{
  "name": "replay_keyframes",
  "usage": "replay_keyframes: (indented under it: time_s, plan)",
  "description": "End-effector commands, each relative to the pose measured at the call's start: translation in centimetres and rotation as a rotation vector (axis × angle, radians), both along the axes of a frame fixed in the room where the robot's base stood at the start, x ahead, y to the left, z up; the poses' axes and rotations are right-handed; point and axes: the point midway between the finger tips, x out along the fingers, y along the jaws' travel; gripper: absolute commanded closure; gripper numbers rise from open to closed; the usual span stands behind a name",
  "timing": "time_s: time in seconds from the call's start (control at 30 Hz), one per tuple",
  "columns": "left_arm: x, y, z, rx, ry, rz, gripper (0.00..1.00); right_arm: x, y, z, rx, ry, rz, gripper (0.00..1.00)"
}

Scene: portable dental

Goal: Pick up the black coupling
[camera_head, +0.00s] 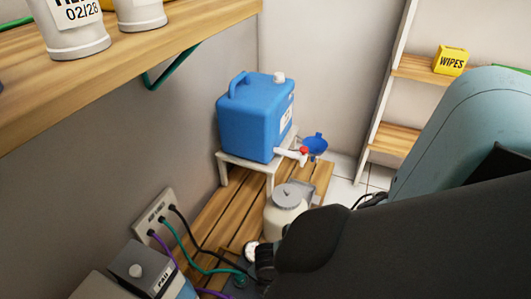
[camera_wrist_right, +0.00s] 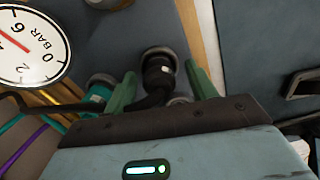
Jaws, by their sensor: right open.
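The black coupling (camera_wrist_right: 158,80) shows in the right wrist view, with a metal ring at its far end against a dark grey surface. A black hose runs from it toward the left. My right gripper (camera_wrist_right: 160,68) is open, with one green finger on each side of the black coupling. I cannot tell whether either finger touches it. A teal coupling (camera_wrist_right: 97,94) stands just outside the left finger. In the head view my dark right arm hides most of the gripper and the coupling. My left gripper is not in view.
A pressure gauge (camera_wrist_right: 30,45) is close at the left of the wrist view. Black, teal and purple hoses run from a wall plate (camera_head: 155,218). A blue canister (camera_head: 255,115) stands on a small stand behind a lidded jar (camera_head: 284,212). A wooden shelf (camera_head: 130,65) overhangs at upper left.

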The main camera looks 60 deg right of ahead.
Motion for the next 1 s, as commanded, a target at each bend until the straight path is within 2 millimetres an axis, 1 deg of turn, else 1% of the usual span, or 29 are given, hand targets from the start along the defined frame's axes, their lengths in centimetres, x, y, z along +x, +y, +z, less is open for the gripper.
replay_keyframes:
  time_s: [0.17,0.2,0.57,0.87,1.0]
  plan:
    - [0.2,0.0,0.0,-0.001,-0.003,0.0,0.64,0.1,0.0,0.0,0.0,-0.002,0.0,0.43]
    - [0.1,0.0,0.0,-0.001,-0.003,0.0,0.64,0.1,0.0,0.0,0.0,-0.002,0.0,0.45]
    - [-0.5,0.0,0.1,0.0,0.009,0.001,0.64,0.1,0.0,0.0,-0.001,-0.001,-0.001,0.92]
    - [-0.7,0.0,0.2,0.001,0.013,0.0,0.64,0.1,-0.1,0.2,-0.001,-0.001,-0.001,0.93]
    - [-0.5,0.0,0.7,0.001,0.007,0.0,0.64,0.1,-0.1,1.0,-0.001,-0.002,-0.001,0.93]
